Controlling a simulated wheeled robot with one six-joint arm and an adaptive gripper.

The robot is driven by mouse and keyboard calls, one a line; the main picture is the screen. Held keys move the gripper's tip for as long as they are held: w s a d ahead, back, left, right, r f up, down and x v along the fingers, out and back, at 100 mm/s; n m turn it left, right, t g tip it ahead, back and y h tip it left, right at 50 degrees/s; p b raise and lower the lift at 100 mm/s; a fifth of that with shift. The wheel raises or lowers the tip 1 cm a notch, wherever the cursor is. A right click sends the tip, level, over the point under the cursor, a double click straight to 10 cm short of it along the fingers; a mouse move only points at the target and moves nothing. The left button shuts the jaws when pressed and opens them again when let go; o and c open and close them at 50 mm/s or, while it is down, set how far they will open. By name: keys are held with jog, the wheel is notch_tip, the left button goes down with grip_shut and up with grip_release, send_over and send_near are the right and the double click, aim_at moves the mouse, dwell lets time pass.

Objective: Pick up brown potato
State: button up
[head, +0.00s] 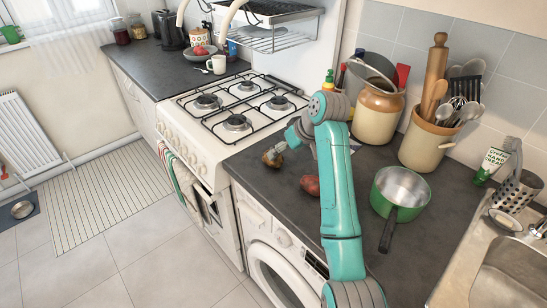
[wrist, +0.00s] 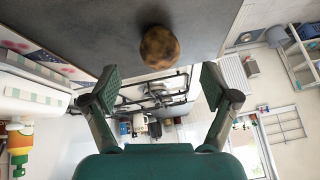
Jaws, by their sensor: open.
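The brown potato (head: 272,158) lies on the dark counter beside the stove in the head view. It also shows in the wrist view (wrist: 160,46), top centre, beyond my fingertips and between their lines. My gripper (head: 281,147) is close to the brown potato in the head view, partly hidden by my arm. In the wrist view my gripper (wrist: 160,82) has its two fingers spread wide, with nothing between them. I cannot tell the exact gap to the potato.
A reddish potato (head: 310,185) lies on the counter right of the brown one. A green pot (head: 399,188) stands farther right. The stove (head: 235,110) is to the left. A brown-and-cream jar (head: 377,112) and a utensil crock (head: 424,142) stand behind. The counter's front edge is near.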

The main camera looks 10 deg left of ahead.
jog(key=shift+w+a+r+x, duration=0.1)
jog(key=shift+x, duration=0.95)
jog(key=shift+w+a+r+x, duration=0.1)
jog(key=shift+x, duration=0.9)
jog(key=shift+w+a+r+x, duration=0.1)
jog(key=shift+w+x, duration=0.05)
jog(key=shift+x, duration=0.9)
jog(key=c, duration=1.3)
